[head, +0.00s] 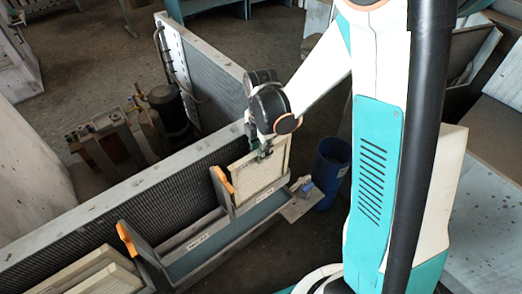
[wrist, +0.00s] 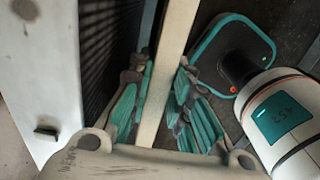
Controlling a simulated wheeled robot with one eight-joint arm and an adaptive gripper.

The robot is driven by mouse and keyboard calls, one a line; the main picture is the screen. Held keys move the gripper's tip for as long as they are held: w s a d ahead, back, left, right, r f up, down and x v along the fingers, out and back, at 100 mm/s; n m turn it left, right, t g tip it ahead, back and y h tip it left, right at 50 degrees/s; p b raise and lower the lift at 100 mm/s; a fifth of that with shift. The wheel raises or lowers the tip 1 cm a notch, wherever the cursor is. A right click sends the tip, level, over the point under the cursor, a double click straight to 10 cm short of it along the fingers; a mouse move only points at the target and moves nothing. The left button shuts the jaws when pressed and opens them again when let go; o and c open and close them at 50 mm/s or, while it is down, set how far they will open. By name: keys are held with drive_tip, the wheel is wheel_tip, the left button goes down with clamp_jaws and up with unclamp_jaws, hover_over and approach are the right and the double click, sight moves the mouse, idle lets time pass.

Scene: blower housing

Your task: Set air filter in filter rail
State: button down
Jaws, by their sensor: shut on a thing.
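The air filter (head: 258,172) is a cream pleated panel in a pale frame, standing upright in the head view at the right part of the blower housing. My gripper (head: 265,152) is shut on its upper edge. In the wrist view the teal fingers (wrist: 160,105) press on both sides of the filter's pale edge (wrist: 168,60). The filter rail (head: 228,238) is a long grey-blue channel along the housing's front, with upright end pieces and orange latches. The filter's lower edge is at the rail's right part; I cannot tell whether it is inside the channel.
An orange latch (head: 222,181) stands just left of the filter, and another orange latch (head: 127,240) farther left. A dark coil face (head: 150,190) runs behind the rail. A blue bin (head: 330,170) stands at right.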

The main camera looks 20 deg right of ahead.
drive_tip(key=shift+f, duration=0.15)
drive_tip(key=shift+f+b, duration=0.65)
drive_tip(key=shift+f, duration=0.25)
drive_tip(key=shift+f+b, duration=0.4)
drive_tip(key=shift+b, duration=0.2)
drive_tip(key=shift+f, duration=0.15)
idle(0.5)
drive_tip(key=c, duration=1.4)
unclamp_jaws()
